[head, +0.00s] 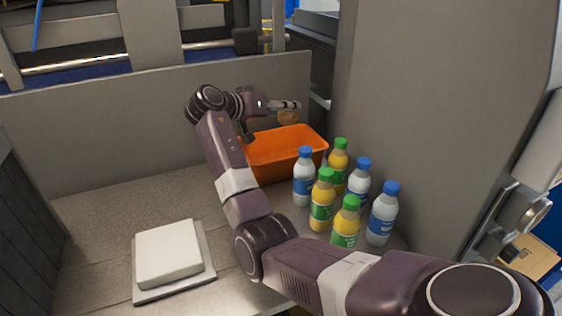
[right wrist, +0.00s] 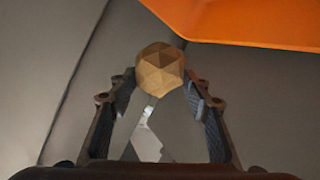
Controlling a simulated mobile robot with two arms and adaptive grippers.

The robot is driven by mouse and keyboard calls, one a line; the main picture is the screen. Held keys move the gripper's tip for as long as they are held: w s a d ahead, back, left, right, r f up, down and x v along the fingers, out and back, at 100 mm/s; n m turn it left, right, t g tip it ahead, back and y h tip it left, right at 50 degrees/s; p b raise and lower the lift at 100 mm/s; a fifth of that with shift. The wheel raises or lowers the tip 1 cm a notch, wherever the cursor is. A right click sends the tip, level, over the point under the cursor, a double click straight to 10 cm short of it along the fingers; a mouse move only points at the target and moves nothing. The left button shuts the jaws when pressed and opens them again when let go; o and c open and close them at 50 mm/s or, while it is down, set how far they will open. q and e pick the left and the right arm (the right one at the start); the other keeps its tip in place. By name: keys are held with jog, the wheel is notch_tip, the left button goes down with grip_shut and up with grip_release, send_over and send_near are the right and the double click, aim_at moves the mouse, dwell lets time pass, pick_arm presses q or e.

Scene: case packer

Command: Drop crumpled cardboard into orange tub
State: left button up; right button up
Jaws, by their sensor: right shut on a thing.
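The crumpled cardboard (head: 289,118) is a small brown faceted ball. My right gripper (head: 286,106) is shut on it and holds it up, near the back rim of the orange tub (head: 262,165). In the right wrist view the cardboard (right wrist: 160,68) sits between the two fingertips of the gripper (right wrist: 160,84). The tub (right wrist: 250,18) shows there at the top right, to the side of the ball. The tub stands on the grey counter, and my right arm covers part of its left end. My left gripper is not in view.
Several bottles with blue and green caps (head: 339,200) stand close to the tub's front right. A white block on a flat plate (head: 168,254) lies at the front left. A grey panel (head: 110,132) closes the back.

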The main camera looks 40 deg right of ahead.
aim_at(278, 121)
jog(key=f+b, duration=0.1)
jog(key=f, duration=0.2)
jog(key=shift+w+f+b, duration=0.2)
jog(key=shift+f+b, duration=0.1)
jog(key=shift+b, duration=0.1)
jog(key=shift+f, duration=0.1)
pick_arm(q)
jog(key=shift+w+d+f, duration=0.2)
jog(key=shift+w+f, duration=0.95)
pick_arm(e)
jog(key=o, duration=1)
jog(key=shift+c, duration=0.2)
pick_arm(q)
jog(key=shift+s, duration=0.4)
pick_arm(e)
jog(key=shift+o, duration=0.3)
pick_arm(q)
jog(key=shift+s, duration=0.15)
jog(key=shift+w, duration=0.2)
pick_arm(e)
jog(key=v, duration=1.2)
